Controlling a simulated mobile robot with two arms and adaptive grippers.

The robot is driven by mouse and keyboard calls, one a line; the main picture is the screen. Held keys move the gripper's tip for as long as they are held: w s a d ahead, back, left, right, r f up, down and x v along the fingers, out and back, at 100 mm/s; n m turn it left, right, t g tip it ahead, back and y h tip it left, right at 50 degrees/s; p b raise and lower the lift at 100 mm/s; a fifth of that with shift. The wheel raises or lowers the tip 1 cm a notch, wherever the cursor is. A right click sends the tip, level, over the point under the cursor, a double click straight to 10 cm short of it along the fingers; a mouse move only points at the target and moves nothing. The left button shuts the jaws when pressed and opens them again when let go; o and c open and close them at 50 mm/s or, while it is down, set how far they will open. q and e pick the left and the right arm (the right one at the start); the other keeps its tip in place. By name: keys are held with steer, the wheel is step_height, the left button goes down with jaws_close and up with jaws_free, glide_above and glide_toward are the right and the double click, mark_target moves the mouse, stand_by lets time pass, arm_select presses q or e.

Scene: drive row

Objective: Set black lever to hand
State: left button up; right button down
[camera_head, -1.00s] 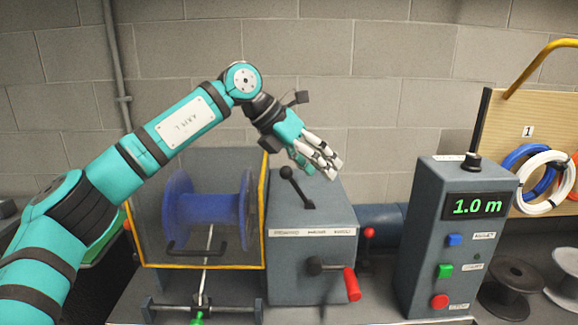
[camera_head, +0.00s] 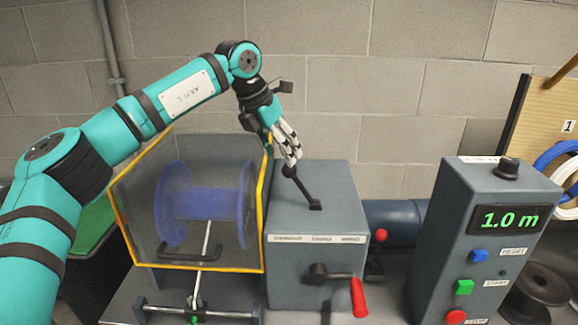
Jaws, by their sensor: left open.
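The black lever (camera_head: 301,187) stands on top of a grey gearbox (camera_head: 340,205) and leans to the left. Its base is in a slot on the top face. A white label strip (camera_head: 316,238) with several words runs along the front top edge, too small to read surely. My left gripper (camera_head: 291,162) is open, fingers pointing down, right at the lever's knob. The fingers partly hide the knob, and I cannot tell whether they touch it. My right gripper is not in view.
A blue spool (camera_head: 205,200) sits behind a clear guard with a yellow frame (camera_head: 190,267), left of the gearbox. A red-handled crank (camera_head: 358,297) sticks out in front. A grey control box (camera_head: 470,260) showing 1.0 m stands at the right.

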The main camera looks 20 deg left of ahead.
mark_target(286, 166)
arm_select(q)
steer(key=p+x, duration=0.1)
steer(key=x, duration=0.3)
steer(key=shift+s+d+f, duration=0.1)
steer(key=shift+d+f, duration=0.05)
steer(key=shift+x, duration=1)
steer(key=c, duration=0.9)
jaws_close()
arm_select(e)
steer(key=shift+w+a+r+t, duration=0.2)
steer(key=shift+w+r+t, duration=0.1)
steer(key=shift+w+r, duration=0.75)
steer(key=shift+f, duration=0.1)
